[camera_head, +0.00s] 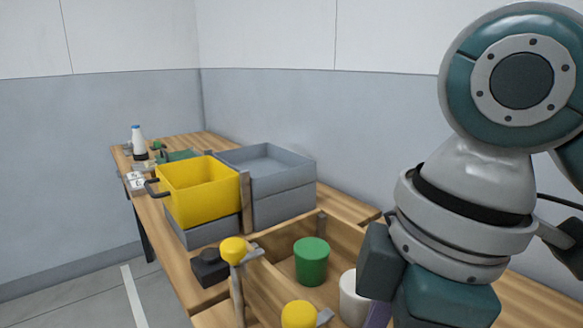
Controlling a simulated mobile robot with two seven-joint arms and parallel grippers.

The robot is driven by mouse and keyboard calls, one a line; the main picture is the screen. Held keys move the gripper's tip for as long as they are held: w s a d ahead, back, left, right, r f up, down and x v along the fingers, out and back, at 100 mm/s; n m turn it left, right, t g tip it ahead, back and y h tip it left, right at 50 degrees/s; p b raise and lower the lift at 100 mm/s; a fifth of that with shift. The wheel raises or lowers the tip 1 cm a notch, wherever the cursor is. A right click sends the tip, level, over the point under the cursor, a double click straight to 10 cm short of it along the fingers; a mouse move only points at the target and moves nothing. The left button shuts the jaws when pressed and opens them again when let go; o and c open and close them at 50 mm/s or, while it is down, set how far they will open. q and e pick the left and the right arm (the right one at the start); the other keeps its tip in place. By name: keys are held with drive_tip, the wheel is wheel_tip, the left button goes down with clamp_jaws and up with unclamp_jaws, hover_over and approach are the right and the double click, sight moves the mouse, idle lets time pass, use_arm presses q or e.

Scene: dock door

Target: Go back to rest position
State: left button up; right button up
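My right arm fills the right side of the head view, in front of the workbench (215,318). Its lower end, with dark blocks that look like part of my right gripper (420,285), is over the bench's near right part. The fingertips do not show, so I cannot tell whether it is open, shut or holding something. My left gripper and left arm are not in view.
A yellow crate (203,195) and grey crates (285,180) stand on the bench. Nearer are a wooden box (300,240), a green cylinder (311,262), a white cylinder (350,298) and yellow knobs (233,250). A bottle (138,141) stands farther back. Floor at left is clear.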

drive_tip(key=s+r+m+t+y+p, duration=0.2)
drive_tip(key=s+m+p, duration=0.4)
drive_tip(key=s+d+r+m+t+h+p, duration=0.1)
drive_tip(key=s+d+r+m+h+p, duration=0.1)
drive_tip(key=s+d+m, duration=0.3)
drive_tip(key=s+d+r+m+h+p, duration=0.1)
drive_tip(key=s+d+m+h+p, duration=0.15)
drive_tip(key=d, duration=0.45)
wheel_tip(320, 180, up, 37)
drive_tip(key=p, duration=3.7)
drive_tip(key=shift+a+f+y, duration=0.15)
drive_tip(key=shift+a+y, duration=0.05)
drive_tip(key=shift+y, duration=0.25)
